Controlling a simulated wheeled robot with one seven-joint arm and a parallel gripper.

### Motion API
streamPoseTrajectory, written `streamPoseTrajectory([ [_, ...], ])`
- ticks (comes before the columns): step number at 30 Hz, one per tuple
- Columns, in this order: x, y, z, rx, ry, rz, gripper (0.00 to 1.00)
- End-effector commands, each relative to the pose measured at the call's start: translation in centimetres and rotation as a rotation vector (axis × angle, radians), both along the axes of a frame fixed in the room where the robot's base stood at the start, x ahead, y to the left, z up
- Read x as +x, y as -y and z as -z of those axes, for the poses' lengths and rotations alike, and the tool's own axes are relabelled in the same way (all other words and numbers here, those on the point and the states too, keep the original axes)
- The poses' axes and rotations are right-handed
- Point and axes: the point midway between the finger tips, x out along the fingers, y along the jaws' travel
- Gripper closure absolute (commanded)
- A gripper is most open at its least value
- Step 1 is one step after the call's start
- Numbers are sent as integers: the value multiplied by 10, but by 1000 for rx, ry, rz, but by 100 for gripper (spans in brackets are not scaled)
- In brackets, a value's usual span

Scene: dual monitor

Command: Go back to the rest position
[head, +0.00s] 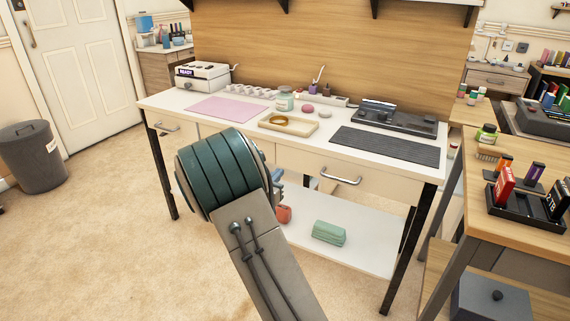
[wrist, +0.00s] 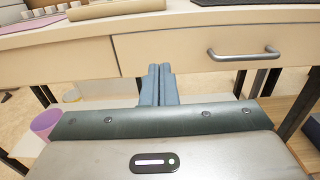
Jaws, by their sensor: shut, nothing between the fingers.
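My gripper shows in the wrist view (wrist: 158,85) with its two blue-grey fingers together and nothing between them. It is in front of the drawer fronts of the white workbench (head: 160,103), below the tabletop level. In the head view my arm, with a green ribbed joint, covers most of the gripper; only a small bluish part shows beside the joint. The drawer with the metal handle (wrist: 243,53) is to the right of the fingers in the wrist view and looks shut.
On the bench stand a pink mat (head: 222,107), a wooden tray (head: 290,131) with a yellow ring, a jar (head: 284,101) and a dark ribbed mat (head: 388,145). A green folded cloth (head: 329,232) lies on the lower shelf. A wooden table (head: 530,175) stands right. Open carpet (head: 90,240) lies left.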

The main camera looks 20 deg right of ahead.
Motion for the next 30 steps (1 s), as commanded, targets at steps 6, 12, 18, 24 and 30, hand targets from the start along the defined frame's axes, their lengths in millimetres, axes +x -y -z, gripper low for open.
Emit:
streamPoseTrajectory([
  [6, -10, -10, 0, 1, 0, 2, 100],
  [12, -26, 2, -24, 74, 35, 70, 100],
  [18, -96, 36, -92, 385, 176, 338, 100],
  [24, -178, 41, -146, 752, 352, 638, 100],
  [30, -248, 16, -195, 1110, 528, 915, 100],
])
